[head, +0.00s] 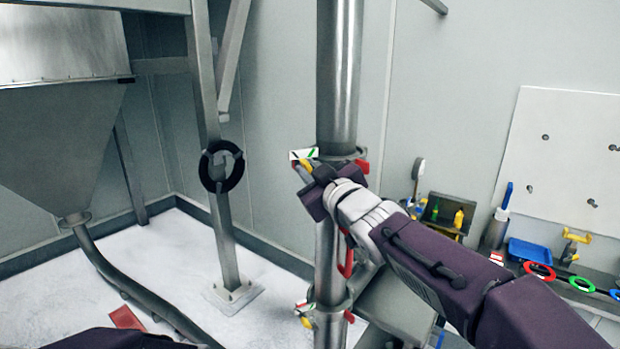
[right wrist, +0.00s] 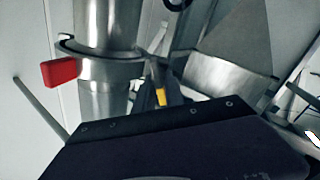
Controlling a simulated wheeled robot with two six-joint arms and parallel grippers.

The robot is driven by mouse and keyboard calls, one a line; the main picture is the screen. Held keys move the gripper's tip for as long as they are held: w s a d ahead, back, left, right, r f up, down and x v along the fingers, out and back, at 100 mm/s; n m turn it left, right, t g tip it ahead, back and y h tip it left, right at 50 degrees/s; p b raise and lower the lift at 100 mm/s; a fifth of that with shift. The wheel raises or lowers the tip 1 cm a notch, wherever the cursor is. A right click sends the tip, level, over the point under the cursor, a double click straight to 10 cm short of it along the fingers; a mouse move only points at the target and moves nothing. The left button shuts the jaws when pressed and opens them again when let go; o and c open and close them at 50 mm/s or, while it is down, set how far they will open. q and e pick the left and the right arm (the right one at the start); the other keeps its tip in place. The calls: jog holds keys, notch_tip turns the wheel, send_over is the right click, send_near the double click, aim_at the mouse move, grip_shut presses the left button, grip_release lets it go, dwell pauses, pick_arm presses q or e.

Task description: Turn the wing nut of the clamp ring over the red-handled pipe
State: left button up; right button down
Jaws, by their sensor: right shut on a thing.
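A steel pipe (head: 338,70) stands upright in the middle of the head view, with a red handle (head: 346,254) lower down. The upper clamp ring (head: 350,155) goes around the pipe above that handle. It also shows in the right wrist view (right wrist: 110,67), with a red tab at its side. My right gripper (head: 313,178) is at the ring's left side, shut on the yellow wing nut (right wrist: 161,97). The gripper body hides much of the nut and the fingertips. My left gripper is not in view; only a dark part of my arm shows at the bottom left.
A lower clamp ring (head: 329,304) with red and yellow parts is around the pipe. A steel post with a black ring (head: 222,166) stands to the left, beside a hopper (head: 62,125). A bench with a blue tray (head: 529,254) and coloured rings is at the right.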

jog(key=shift+n+b, duration=0.45)
jog(key=shift+n, duration=0.85)
jog(key=shift+a+n, duration=0.1)
jog(key=shift+n, duration=0.2)
jog(key=c, duration=1.5)
grip_release()
jog(key=shift+c, duration=0.2)
jog(key=v, duration=0.9)
jog(key=shift+p, duration=0.3)
jog(key=shift+f, duration=0.1)
